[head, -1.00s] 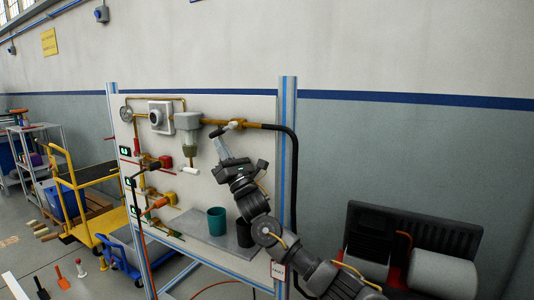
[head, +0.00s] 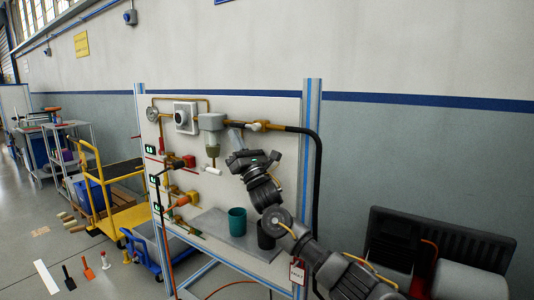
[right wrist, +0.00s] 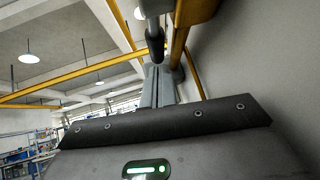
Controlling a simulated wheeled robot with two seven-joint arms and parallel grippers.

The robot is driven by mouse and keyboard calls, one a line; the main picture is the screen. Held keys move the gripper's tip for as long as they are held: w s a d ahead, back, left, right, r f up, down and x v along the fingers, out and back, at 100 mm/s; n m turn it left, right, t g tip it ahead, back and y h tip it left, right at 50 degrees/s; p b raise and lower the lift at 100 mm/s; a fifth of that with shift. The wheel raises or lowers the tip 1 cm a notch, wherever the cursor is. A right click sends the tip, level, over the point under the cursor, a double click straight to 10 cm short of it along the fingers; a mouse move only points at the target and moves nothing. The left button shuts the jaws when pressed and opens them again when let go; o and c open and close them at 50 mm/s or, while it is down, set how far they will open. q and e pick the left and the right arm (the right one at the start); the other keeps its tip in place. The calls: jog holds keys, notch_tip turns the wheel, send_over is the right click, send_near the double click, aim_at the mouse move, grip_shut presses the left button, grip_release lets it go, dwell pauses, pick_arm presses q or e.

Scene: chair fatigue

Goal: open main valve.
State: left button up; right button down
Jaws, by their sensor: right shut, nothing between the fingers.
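The valve (head: 260,125), brass with a white part, sits on the pipe at the top right of the panel. Its dark handle (right wrist: 155,42) shows in the right wrist view, its end close in front of my fingertips; I cannot tell whether they touch. My right gripper (head: 235,134) is shut and empty, pointing up and left just beside and below the valve. Its two closed fingers show in the right wrist view (right wrist: 156,75). The gripper hides part of the handle in the head view. My left gripper is not in view.
The panel (head: 283,185) carries a gauge (head: 152,114), a grey filter unit (head: 211,122) and red and yellow fittings. A green cup (head: 237,221) stands on its shelf (head: 212,225). A black hose (head: 318,180) runs down at right. A yellow cart (head: 125,218) stands at left.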

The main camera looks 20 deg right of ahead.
pick_arm(q)
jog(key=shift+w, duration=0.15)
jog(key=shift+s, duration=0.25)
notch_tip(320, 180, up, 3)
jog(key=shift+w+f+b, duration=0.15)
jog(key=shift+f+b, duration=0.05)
jog(key=shift+b, duration=0.3)
pick_arm(e)
jog(key=v, duration=1)
jog(key=shift+s+f, duration=0.3)
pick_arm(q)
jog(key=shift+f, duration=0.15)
pick_arm(e)
jog(key=shift+d, duration=0.1)
